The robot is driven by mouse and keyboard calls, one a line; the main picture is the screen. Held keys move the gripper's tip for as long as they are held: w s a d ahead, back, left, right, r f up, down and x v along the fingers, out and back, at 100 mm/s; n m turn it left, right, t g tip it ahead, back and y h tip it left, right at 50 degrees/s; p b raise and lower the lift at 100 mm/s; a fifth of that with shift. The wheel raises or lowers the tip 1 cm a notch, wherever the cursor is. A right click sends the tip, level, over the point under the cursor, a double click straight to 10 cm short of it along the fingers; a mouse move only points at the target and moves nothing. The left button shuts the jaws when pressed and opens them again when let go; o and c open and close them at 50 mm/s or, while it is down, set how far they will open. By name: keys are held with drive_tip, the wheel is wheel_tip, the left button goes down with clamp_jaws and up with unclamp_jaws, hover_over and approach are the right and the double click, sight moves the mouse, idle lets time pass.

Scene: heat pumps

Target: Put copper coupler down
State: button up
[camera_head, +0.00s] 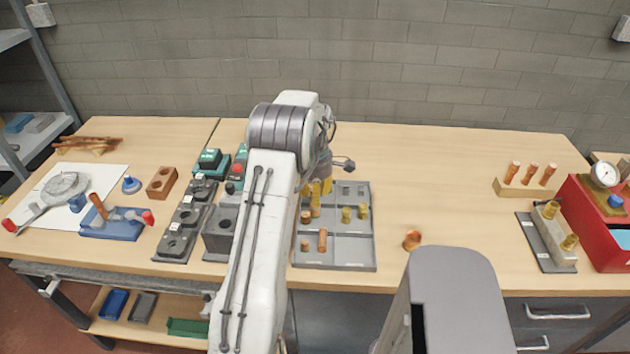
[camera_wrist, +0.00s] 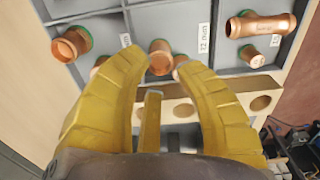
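In the wrist view, the yellow fingers of my gripper (camera_wrist: 158,62) are apart. A short copper coupler (camera_wrist: 160,58) with a green ring stands between and just beyond the fingertips, with small gaps showing at its sides. It appears to be in a compartment of the grey tray (camera_wrist: 205,75). In the head view, my gripper (camera_head: 321,188) is low over the back left part of the grey tray (camera_head: 345,259), partly hidden by my arm. Copper pieces show near the fingers there; I cannot tell which one is the coupler.
The tray also holds a copper tee (camera_wrist: 260,25) and a larger copper fitting (camera_wrist: 71,45). A wooden block with holes (camera_wrist: 215,107) is close below the fingers. A loose copper fitting (camera_head: 412,240) lies right of the tray. The table between it and the wooden rack (camera_head: 524,188) is clear.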

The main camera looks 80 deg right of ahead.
wheel_tip(320, 180, up, 6)
drive_tip(key=shift+r+b, duration=0.2)
drive_tip(key=shift+b, duration=0.1)
drive_tip(key=w+a+r, duration=0.3)
drive_tip(key=w+a, duration=0.1)
drive_tip(key=w, duration=0.4)
drive_tip(key=w+a+r, duration=0.3)
drive_tip(key=w+r, duration=0.1)
drive_tip(key=w, duration=0.3)
drive_tip(key=w+a+r+t+h, duration=0.1)
drive_tip(key=w+a+r, duration=0.1)
drive_tip(key=w+a, duration=0.4)
drive_tip(key=w+a+r, duration=0.3)
drive_tip(key=w+a, duration=0.2)
drive_tip(key=a, duration=0.3)
drive_tip(key=w+a+r+m+t, duration=0.1)
drive_tip(key=w+a+t, duration=0.1)
drive_tip(key=a, duration=1.3)
drive_tip(key=s+a+f, duration=0.1)
drive_tip(key=s+a, duration=0.3)
drive_tip(key=a, duration=0.3)
drive_tip(key=s+a+f+m+t+y, duration=0.1)
drive_tip(key=s+a, duration=0.3)
drive_tip(key=a, duration=0.4)
drive_tip(key=shift+f, duration=0.5)
drive_tip(key=shift+d+m, duration=0.1)
drive_tip(key=shift+m, duration=0.2)
